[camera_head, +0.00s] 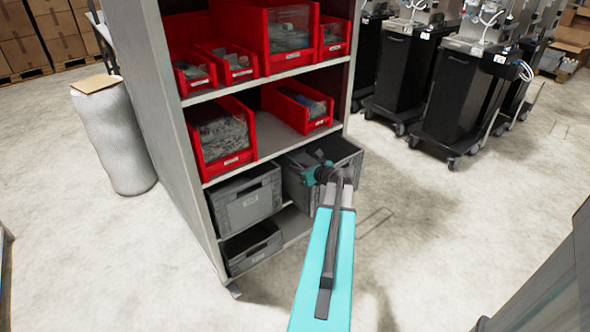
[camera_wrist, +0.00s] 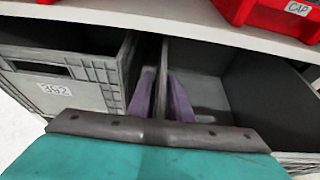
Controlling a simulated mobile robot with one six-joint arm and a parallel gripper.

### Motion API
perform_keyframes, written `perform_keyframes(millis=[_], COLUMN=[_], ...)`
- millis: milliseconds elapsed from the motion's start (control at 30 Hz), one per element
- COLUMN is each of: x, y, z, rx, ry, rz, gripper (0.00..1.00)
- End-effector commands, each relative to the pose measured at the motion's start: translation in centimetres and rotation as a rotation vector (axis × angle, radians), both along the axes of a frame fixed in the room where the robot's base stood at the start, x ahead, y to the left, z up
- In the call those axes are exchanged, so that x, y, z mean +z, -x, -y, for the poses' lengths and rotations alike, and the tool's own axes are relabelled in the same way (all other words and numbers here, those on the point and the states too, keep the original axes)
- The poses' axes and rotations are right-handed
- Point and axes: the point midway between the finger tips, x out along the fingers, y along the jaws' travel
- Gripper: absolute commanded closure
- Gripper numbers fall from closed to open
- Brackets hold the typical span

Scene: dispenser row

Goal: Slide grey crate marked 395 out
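A grey crate (camera_head: 298,190) sits on the lower shelf at the right and juts out past the shelf's front edge. My gripper and arm cover much of its front, and I cannot read a number on it. In the wrist view the open-topped crate (camera_wrist: 270,90) fills the right side. There the two purple fingers of my gripper (camera_wrist: 161,95) stand on either side of a thin grey crate wall. I cannot tell whether they press on it.
A second grey crate, marked 362 (camera_wrist: 55,89), stands close on the left; it also shows in the head view (camera_head: 246,201). Another grey crate (camera_head: 252,248) lies below it. Red bins (camera_head: 222,140) fill the shelves above. The floor (camera_head: 420,230) at the right is clear. Black wheeled machines (camera_head: 460,95) stand behind.

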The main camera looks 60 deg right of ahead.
Motion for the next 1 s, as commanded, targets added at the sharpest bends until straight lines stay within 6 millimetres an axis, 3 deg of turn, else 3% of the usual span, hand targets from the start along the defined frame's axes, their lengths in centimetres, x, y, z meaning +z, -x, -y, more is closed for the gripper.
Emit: perform_keyframes(millis=[567, 1000], x=[0.3, 2.4], y=[0.5, 5.1], z=[-0.4, -2.0], rx=[0.002, 0.003], ry=[0.000, 0.001], rz=[0.000, 0.000], gripper=[0.70, 0.70])
